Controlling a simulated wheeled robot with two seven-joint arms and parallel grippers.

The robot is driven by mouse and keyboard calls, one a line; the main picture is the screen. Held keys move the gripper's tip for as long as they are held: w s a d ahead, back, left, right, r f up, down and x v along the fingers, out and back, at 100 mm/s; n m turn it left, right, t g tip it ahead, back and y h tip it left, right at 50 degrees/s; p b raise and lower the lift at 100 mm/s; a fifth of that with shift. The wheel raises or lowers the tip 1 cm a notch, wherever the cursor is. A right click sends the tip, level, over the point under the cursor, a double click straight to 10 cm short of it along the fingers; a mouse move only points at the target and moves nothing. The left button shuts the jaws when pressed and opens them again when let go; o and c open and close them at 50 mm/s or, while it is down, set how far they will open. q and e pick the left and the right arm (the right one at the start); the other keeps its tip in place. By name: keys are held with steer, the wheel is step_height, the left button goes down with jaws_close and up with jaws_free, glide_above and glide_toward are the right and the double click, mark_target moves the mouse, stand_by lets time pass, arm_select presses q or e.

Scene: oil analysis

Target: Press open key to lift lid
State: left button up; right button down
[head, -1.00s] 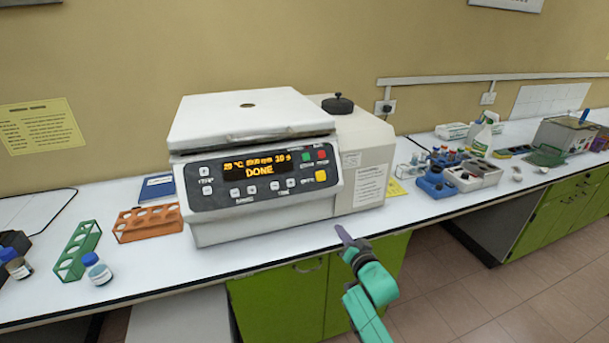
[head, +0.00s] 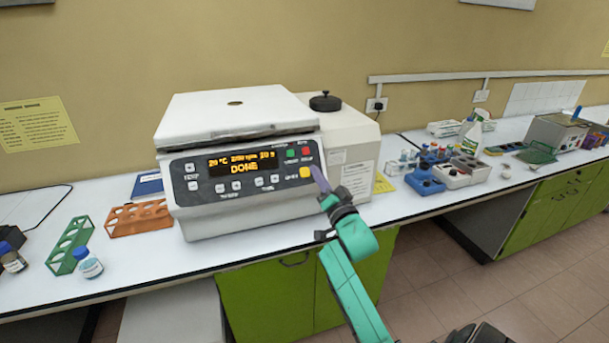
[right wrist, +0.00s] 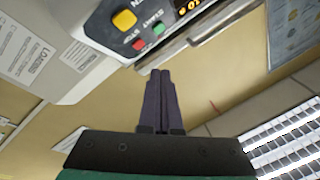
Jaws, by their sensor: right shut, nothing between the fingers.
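The centrifuge (head: 240,205) stands on the white bench with its white lid (head: 234,118) down, and its display reads DONE. The yellow open key (head: 306,172) is at the lower right of its panel, below the green key (head: 291,154) and red key (head: 306,152). In the right wrist view the yellow key (right wrist: 124,19) shows at the upper left, apart from the fingers. My right gripper (head: 318,172) is shut and empty, its purple fingertips just right of the yellow key in the head view. Whether they touch the panel is hard to tell there. My left gripper is out of view.
An orange rack (head: 138,217), a green rack (head: 70,245) and a small blue-capped bottle (head: 89,262) stand left of the centrifuge. Blue and white tube holders (head: 424,178) stand to the right. The bench front between is clear.

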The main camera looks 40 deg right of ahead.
mark_target(305, 172)
steer(key=w+d+f+b, duration=0.2)
steer(key=w+f+b, duration=0.2)
steer(key=w+b, duration=0.1)
steer(key=shift+w+f, duration=0.15)
steer(key=shift+w, duration=0.45)
steer(key=shift+d, duration=0.1)
stand_by(0.7)
stand_by(0.7)
steer(key=shift+w+d+f+b, duration=0.1)
steer(key=shift+w+f+b, duration=0.15)
steer(key=shift+w+b, duration=0.15)
